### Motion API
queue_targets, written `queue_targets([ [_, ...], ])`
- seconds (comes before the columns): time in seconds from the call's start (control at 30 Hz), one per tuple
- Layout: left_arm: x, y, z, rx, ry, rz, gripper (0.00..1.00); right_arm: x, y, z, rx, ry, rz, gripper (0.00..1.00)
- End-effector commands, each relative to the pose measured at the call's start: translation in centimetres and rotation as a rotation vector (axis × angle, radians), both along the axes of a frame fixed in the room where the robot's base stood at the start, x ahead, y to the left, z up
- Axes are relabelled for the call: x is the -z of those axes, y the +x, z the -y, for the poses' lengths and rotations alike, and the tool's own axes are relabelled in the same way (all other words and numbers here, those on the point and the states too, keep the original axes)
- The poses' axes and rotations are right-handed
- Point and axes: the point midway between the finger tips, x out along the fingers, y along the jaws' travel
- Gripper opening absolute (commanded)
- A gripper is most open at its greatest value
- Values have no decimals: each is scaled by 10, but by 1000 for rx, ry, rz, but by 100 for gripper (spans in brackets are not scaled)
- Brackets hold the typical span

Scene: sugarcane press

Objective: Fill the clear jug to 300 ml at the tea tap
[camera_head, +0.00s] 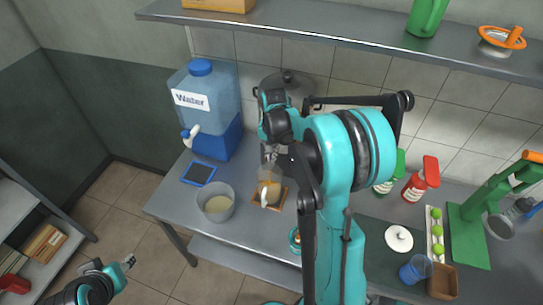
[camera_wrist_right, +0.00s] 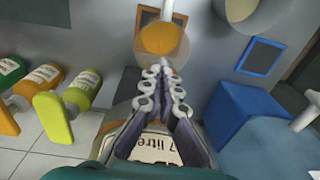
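The clear jug (camera_head: 272,190) stands on a small brown-edged mat (camera_head: 284,203) and holds amber liquid. Its amber surface also shows in the wrist view (camera_wrist_right: 160,38); I cannot read a level mark. Behind it is a grey metal urn (camera_head: 287,80), mostly hidden by my right arm; its "7 litre" label (camera_wrist_right: 158,147) shows in the wrist view. My right gripper (camera_wrist_right: 164,82) is at the urn's front, above and beside the jug, with fingertips close together near a pale tap part. Whether they grip it is unclear. My left gripper (camera_head: 128,262) is low at the left, away from the table.
A water dispenser (camera_head: 205,95) on a blue stand, a dark blue-edged mat (camera_head: 199,173) and a clear tub (camera_head: 215,204) with pale contents lie left of the jug. A shelf (camera_head: 350,42) runs overhead.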

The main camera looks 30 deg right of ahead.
Motion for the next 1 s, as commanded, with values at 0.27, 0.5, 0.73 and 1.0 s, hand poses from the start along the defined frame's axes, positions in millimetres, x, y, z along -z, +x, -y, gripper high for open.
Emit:
queue_targets([
  [0.27,1,0,0,0,0,0,40,2,0,0,0,0,0,0],
  [0.5,-19,0,0,0,0,0,40,-26,0,1,-2,-1,2,0],
  [0.73,-33,0,0,0,0,0,40,-78,-3,2,-3,-3,3,0],
  [1.0,-38,0,0,0,0,0,40,-127,-6,1,-3,-2,3,0],
])
